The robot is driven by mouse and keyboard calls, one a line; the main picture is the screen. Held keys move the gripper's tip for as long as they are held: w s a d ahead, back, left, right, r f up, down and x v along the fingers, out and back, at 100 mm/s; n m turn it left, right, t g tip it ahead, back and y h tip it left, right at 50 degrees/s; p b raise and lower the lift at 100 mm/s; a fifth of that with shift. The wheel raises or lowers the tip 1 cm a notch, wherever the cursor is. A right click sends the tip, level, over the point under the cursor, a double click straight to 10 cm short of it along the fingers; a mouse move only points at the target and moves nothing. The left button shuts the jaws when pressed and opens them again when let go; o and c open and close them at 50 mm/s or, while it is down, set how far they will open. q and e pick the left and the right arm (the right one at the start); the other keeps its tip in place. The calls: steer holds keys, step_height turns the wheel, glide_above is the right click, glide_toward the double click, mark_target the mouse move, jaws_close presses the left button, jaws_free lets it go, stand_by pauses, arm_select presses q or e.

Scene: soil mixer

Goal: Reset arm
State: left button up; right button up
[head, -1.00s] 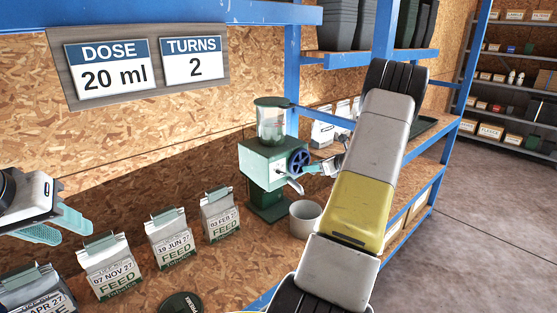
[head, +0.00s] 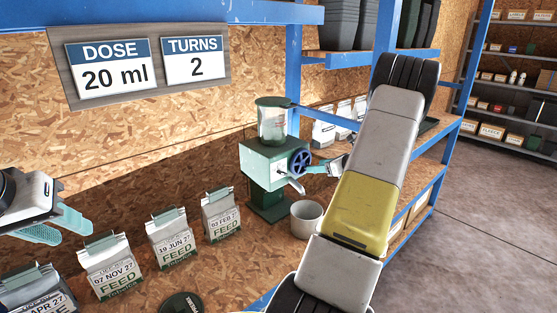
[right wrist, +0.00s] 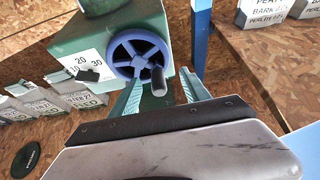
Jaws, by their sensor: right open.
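The green soil mixer (head: 268,171) stands on the bench with a clear hopper (head: 272,122) on top. Its blue hand wheel (head: 300,161) also shows in the right wrist view (right wrist: 141,54), with a dark crank knob (right wrist: 158,81) at its lower right. My right gripper (head: 308,170) is at the wheel side of the mixer. In the right wrist view its fingers (right wrist: 160,88) are spread, with the knob between and just beyond their tips; I cannot tell any contact. My left gripper (head: 72,230) hangs at the left, fingers apart and empty, above the feed bags.
Several feed bags (head: 174,240) stand in a row on the bench left of the mixer. A white pot (head: 306,219) sits below the spout, and a dark disc (head: 181,303) lies in front. A blue shelf post (head: 291,75) rises behind the mixer. A sign (head: 140,65) reads dose 20 ml, turns 2.

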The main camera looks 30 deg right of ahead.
steer(key=shift+s+d+f, duration=0.1)
steer(key=shift+s+d, duration=0.1)
steer(key=shift+s, duration=0.45)
steer(key=shift+s+d, duration=0.25)
steer(key=shift+s, duration=0.4)
steer(key=shift+s+d+f, duration=0.1)
steer(key=shift+s+d, duration=0.1)
steer(key=shift+s, duration=0.45)
steer(key=s+a+r+n+g+y, duration=0.1)
steer(key=a+r+n+g, duration=0.1)
steer(key=a+r+n, duration=0.5)
steer(key=s+a+r+n+g+y, duration=0.1)
steer(key=s+a+r+n+g, duration=0.15)
steer(key=a, duration=0.85)
steer(key=s+a+r+n+g+y, duration=0.1)
steer(key=a+r+n, duration=0.4)
steer(key=a, duration=0.4)
steer(key=s+a+r+n+h, duration=0.2)
steer(key=s+a+n, duration=0.4)
steer(key=s+n, duration=0.3)
steer(key=s+a+r+n+h, duration=0.2)
steer(key=s+a+n, duration=0.4)
steer(key=s+n, duration=0.4)
steer(key=shift+s+g, duration=0.35)
steer(key=shift+s, duration=0.1)
steer(key=shift+a+r, duration=0.1)
